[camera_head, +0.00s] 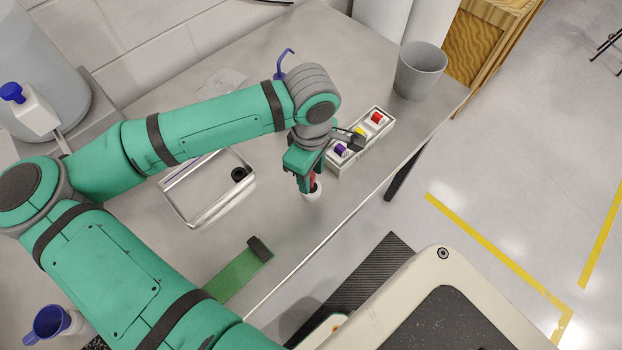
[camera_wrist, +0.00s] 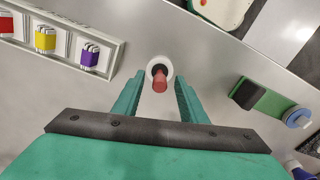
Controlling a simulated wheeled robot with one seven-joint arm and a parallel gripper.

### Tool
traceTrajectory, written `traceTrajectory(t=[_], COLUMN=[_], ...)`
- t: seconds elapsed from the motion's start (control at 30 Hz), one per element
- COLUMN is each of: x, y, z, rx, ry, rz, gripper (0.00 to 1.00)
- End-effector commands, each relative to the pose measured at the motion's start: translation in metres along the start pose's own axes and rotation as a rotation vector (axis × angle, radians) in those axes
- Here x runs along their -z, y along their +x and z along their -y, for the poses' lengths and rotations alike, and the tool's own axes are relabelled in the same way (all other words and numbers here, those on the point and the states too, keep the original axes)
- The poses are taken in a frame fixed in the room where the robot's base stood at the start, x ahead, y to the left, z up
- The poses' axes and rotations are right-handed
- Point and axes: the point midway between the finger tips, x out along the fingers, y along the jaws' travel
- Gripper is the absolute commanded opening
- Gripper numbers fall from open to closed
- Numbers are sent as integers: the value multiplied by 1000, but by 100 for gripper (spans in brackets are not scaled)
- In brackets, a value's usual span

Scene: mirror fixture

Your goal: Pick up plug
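A red cylindrical plug (camera_wrist: 160,82) stands in a round white holder (camera_wrist: 159,66) with a dark opening, in the wrist view. In the head view the red plug (camera_head: 313,183) shows beside my fingers, above the white holder (camera_head: 312,193) on the table. My gripper (camera_wrist: 160,83) has its two green fingers apart, one on each side of the plug, with visible gaps. My gripper (camera_head: 308,186) points down over the holder in the head view. Whether the fingertips reach down to the plug's height is hard to tell.
A white block (camera_head: 349,164) with red, yellow and purple pieces stands close behind my gripper. A metal tray (camera_head: 190,216) holds a black ring (camera_head: 238,173). A green strip with a black block (camera_head: 238,276) lies nearer. A grey bin (camera_head: 420,72) stands far right.

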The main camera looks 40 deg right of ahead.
Motion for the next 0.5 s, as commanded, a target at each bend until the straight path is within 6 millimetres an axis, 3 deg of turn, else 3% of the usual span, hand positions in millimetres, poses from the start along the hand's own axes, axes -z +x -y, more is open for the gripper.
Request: traceTrajectory(t=[0.1,0.27,0.3,0.5], x=[0,0,0,0], y=[0,0,0,-1], z=[0,0,0,0], rx=[0,0,0,0], ry=[0,0,0,0], rz=[0,0,0,0], gripper=[38,3,0,0])
